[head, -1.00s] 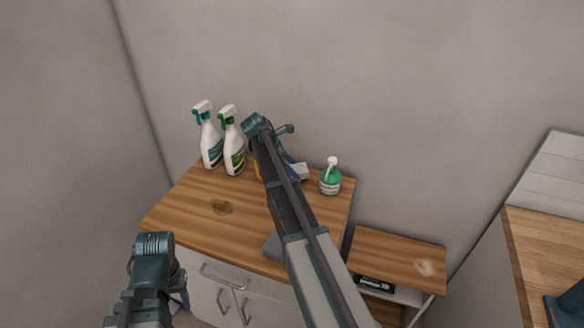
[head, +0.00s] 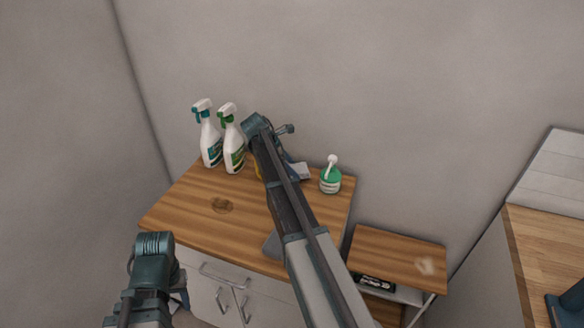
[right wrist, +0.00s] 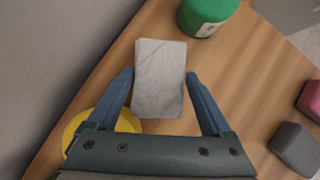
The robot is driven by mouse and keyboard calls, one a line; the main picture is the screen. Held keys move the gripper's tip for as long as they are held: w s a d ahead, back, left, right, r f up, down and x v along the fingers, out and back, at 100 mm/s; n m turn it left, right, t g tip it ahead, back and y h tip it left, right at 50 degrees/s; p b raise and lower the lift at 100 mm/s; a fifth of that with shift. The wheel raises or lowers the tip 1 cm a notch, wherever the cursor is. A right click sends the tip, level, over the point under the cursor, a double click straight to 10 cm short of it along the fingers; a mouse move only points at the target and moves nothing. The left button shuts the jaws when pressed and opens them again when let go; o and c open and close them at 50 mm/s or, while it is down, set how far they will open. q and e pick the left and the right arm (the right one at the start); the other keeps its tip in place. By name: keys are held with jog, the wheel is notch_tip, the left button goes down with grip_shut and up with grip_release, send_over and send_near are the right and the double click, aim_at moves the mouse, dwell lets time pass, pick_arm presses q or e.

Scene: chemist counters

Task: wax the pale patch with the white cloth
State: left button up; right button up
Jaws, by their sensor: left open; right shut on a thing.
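The white cloth (right wrist: 158,78) lies between the fingers of my right gripper (right wrist: 158,85) in the right wrist view, above the wooden counter top. The gripper is shut on it. In the head view my right gripper (head: 297,168) is at the back of the counter, partly hidden by its own arm, with a bit of pale cloth showing. The pale patch (head: 425,266) is a small whitish smear on the lower wooden side table at the right. My left gripper (head: 178,298) is open at the lower left, in front of the counter, mostly hidden by its wrist.
Two spray bottles (head: 209,140) and a green pump bottle (head: 330,178) stand along the counter's back. A dark stain (head: 222,205) marks the counter (head: 190,215). A yellow item (right wrist: 125,122), a grey block (right wrist: 295,145) and a pink block (right wrist: 310,98) sit near my right gripper.

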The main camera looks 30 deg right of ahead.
jog(key=shift+f+b, duration=0.45)
dwell(1.3)
jog(key=shift+r, duration=0.15)
notch_tip(320, 180, up, 7)
jog(key=p, duration=0.7)
dwell(0.5)
notch_tip(320, 180, up, 7)
jog(key=p, duration=0.8)
notch_tip(320, 180, down, 8)
jog(key=b, duration=0.8)
jog(key=shift+r, duration=0.25)
jog(key=shift+r, duration=0.1)
jog(key=shift+a, duration=0.1)
